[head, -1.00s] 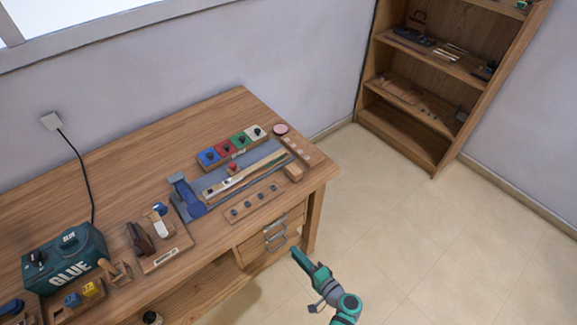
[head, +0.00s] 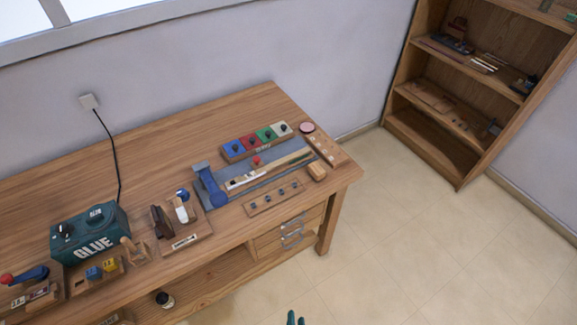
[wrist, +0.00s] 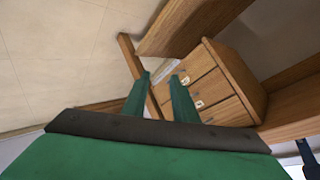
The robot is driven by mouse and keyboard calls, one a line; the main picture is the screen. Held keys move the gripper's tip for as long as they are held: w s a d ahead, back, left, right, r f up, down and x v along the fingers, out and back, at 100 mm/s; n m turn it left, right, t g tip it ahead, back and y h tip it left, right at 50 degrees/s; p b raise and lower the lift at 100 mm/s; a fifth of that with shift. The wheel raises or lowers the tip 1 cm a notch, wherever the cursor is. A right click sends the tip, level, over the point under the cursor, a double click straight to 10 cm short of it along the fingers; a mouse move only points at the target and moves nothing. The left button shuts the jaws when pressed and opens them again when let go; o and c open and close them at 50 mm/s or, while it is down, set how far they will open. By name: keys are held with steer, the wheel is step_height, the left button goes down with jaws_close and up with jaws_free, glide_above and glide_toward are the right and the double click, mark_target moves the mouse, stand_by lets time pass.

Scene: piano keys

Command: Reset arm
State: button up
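My gripper (wrist: 157,95) shows in the wrist view as two green fingers with a clear gap between them and nothing held. The fingers point toward the wooden bench's drawers (wrist: 205,88), which lie beyond them. In the head view only the tip of my gripper (head: 294,318) shows at the bottom edge, over the floor in front of the bench. It is apart from the bench and its drawers. Most of my arm is out of the head view.
The wooden workbench (head: 160,118) holds a green glue box (head: 90,236), a blue clamp-like tool (head: 209,185), a row of coloured blocks (head: 258,141) and small wooden holders. A shelf (head: 436,125) stands at the back right. The floor (head: 400,240) right of the bench is clear.

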steer(key=s+a+r+n+t, duration=0.1)
steer(key=s+r+n, duration=0.1)
steer(key=r, duration=0.7)
steer(key=s+r+n+t, duration=0.2)
steer(key=s+r+n, duration=0.1)
steer(key=r, duration=0.7)
steer(key=s+a+r+n+t, duration=0.1)
steer(key=s+r, duration=0.3)
steer(key=r, duration=0.5)
steer(key=shift+a+r+n+t+h, duration=0.35)
steer(key=shift+n+t, duration=0.25)
steer(key=shift+n, duration=0.3)
steer(key=shift+f, duration=0.1)
